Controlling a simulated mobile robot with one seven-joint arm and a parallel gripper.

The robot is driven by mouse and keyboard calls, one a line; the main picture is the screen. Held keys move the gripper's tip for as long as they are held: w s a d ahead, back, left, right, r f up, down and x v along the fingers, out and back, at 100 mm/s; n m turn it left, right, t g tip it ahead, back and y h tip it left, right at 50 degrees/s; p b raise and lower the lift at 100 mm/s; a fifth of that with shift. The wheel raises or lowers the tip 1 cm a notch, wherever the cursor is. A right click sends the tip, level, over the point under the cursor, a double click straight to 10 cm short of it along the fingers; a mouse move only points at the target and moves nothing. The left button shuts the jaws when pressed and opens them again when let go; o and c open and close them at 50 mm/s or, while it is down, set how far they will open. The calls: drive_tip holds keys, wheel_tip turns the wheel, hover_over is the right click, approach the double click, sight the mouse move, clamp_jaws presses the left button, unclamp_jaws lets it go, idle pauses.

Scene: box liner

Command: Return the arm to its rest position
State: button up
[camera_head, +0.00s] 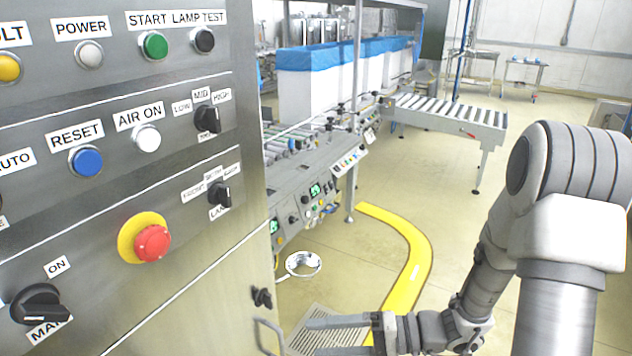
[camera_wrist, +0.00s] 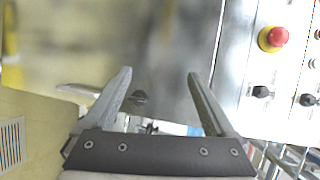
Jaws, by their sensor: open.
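My gripper (camera_head: 340,335) is low at the bottom middle of the head view, in front of the lower part of the steel control cabinet (camera_head: 205,290). Its two fingers are spread apart with nothing between them. My arm reaches down to it from the right side of the view. In the wrist view, the open fingers of my gripper (camera_wrist: 160,88) point toward the blurred cabinet face. The red emergency stop button (camera_wrist: 278,36) shows at the right there, and at the cabinet's centre in the head view (camera_head: 152,243).
A cabinet handle (camera_head: 268,335) is close to my fingertips. A conveyor machine (camera_head: 305,195) with blue-lined white boxes (camera_head: 310,75) stands behind the cabinet. A roller conveyor (camera_head: 450,115) extends right. A floor drain grate (camera_head: 345,325) and yellow floor line (camera_head: 415,255) lie near. Open floor is at mid-right.

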drive_tip(key=s+d+r+n+h, duration=0.3)
drive_tip(key=s+d+r+h, duration=0.6)
drive_tip(key=h, duration=0.4)
drive_tip(key=d+r+m+t+h+p, duration=0.1)
drive_tip(key=r+t+p, duration=0.1)
drive_tip(key=r+p, duration=0.4)
drive_tip(key=d+r+t+h+p, duration=0.1)
drive_tip(key=r+p, duration=0.5)
drive_tip(key=r, duration=0.7)
drive_tip(key=shift+s+d+r+m+t+h, duration=0.4)
drive_tip(key=shift+s+d+t, duration=0.05)
drive_tip(key=shift+d+t, duration=0.15)
drive_tip(key=shift+a, duration=0.15)
